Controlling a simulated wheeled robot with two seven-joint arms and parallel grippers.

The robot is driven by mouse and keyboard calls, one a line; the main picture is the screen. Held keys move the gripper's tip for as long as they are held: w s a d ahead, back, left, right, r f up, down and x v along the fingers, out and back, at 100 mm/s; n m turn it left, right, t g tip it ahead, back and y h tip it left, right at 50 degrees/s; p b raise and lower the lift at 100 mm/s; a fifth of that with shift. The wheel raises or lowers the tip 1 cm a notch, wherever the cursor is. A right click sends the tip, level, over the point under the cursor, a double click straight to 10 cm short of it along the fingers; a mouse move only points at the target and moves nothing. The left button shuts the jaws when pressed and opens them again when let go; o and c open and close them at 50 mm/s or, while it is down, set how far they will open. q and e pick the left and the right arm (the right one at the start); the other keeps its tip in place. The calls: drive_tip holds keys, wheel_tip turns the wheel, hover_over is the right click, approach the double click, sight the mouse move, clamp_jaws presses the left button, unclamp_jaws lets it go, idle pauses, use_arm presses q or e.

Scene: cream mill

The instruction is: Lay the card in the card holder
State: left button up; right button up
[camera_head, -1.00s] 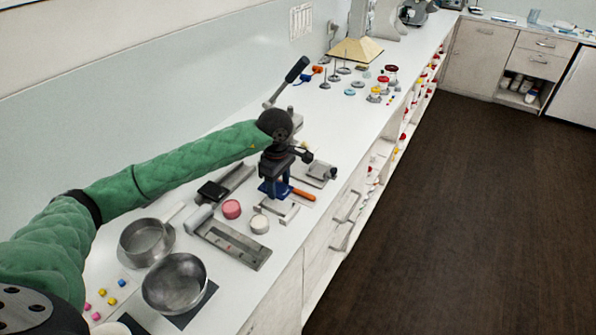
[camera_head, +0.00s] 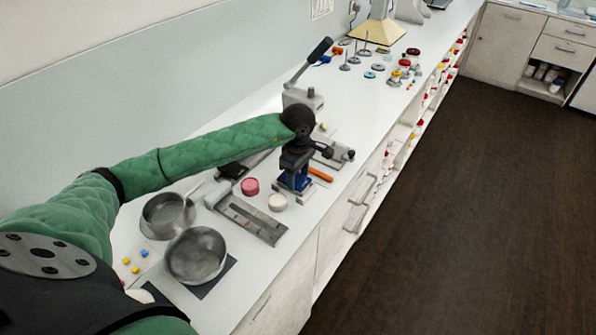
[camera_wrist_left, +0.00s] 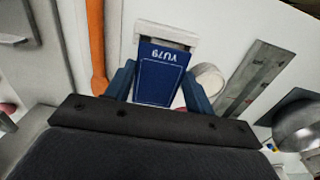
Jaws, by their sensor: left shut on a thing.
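My left gripper (camera_head: 293,183) reaches over the counter from the left, low above the worktop. In the left wrist view its blue fingers (camera_wrist_left: 158,85) are shut on a blue card (camera_wrist_left: 161,72) with a white border and the marking "YU79". The card's far end overlaps a pale grey block with a raised edge (camera_wrist_left: 168,32), which looks like the card holder. I cannot tell whether the card touches it. In the head view the card and this block are mostly hidden by the gripper. My right gripper is not in view.
A long grey plate (camera_head: 253,219), a pink round tub (camera_head: 250,187) and a white one (camera_head: 277,202) stand close by. Two metal pans (camera_head: 195,256) are nearer. An orange handle (camera_head: 320,174) lies just right of the gripper. A lever press (camera_head: 302,96) stands behind.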

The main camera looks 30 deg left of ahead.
use_arm(q)
drive_tip(key=shift+f, duration=0.35)
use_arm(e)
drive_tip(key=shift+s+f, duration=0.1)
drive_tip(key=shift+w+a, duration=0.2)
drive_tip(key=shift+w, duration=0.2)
use_arm(q)
drive_tip(key=shift+b, duration=0.55)
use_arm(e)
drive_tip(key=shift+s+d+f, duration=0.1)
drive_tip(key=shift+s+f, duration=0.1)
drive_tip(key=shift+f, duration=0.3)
use_arm(q)
drive_tip(key=shift+f+b, duration=0.55)
drive_tip(key=shift+b, duration=0.8)
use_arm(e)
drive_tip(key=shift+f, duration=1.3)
use_arm(q)
drive_tip(key=o, duration=1)
drive_tip(key=shift+o, duration=0.2)
